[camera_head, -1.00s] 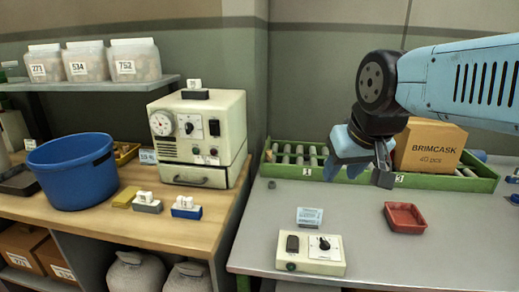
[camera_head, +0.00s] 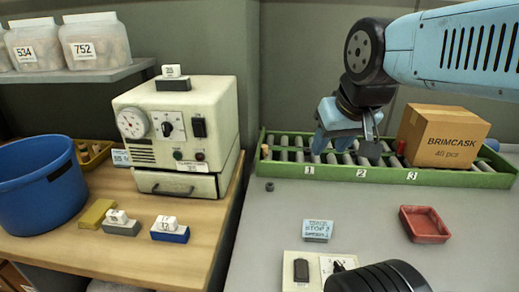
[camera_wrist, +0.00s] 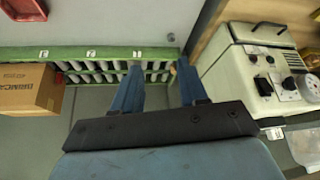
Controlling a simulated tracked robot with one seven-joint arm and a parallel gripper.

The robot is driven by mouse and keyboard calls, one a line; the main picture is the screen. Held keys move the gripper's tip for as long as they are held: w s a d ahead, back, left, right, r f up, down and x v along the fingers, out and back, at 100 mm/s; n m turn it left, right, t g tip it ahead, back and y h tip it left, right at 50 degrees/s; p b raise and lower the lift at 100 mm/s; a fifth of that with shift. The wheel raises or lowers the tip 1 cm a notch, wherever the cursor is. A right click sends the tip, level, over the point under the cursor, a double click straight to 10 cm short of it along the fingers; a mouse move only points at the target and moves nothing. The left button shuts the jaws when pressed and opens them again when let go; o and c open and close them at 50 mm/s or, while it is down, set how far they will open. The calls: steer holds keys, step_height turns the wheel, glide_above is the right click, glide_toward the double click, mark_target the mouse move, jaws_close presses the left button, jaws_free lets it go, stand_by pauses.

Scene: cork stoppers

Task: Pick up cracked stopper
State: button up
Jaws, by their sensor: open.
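I cannot make out which stopper is cracked. Several brownish, cork-like pieces lie in a yellow tray (camera_head: 98,158) behind the blue tub, too small to judge. Pale stopper-like shapes fill the labelled tubs (camera_head: 95,45) on the shelf. My gripper (camera_head: 345,148) is in front of and above the green roller rack (camera_head: 330,172) at the back of the grey table. In the wrist view, my gripper's two blue fingers (camera_wrist: 158,82) are spread apart with nothing between them, and rollers show beyond them.
A BRIMCASK box (camera_head: 440,137) stands on the rack, right of my gripper. The cream machine (camera_head: 180,130) and blue tub (camera_head: 40,185) occupy the wooden bench.

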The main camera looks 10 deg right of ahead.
steer(key=shift+o, duration=1.4)
steer(key=shift+w, duration=0.15)
steer(key=shift+o, duration=0.3)
steer(key=w+a+m+g+y, duration=0.1)
steer(key=w+m, duration=0.4)
steer(key=w, duration=0.7)
steer(key=shift+w+f+m+g+y, duration=0.15)
steer(key=shift+m+g+y, duration=0.25)
steer(key=shift+g+y, duration=0.5)
steer(key=w+d+f+m+g+y, duration=0.1)
steer(key=w+f+m+y, duration=0.3)
steer(key=w, duration=0.8)
steer(key=m+t+y, duration=0.2)
steer(key=m+y, duration=0.3)
steer(key=m, duration=0.7)
glide_toward(266, 146)
steer(key=x, duration=0.3)
steer(key=shift+a+f, duration=0.25)
steer(key=shift+f, duration=0.05)
steer(key=shift+w+x, duration=0.15)
steer(key=shift+x, duration=1.2)
steer(key=shift+w+x, duration=0.1)
steer(key=shift+x, duration=1.3)
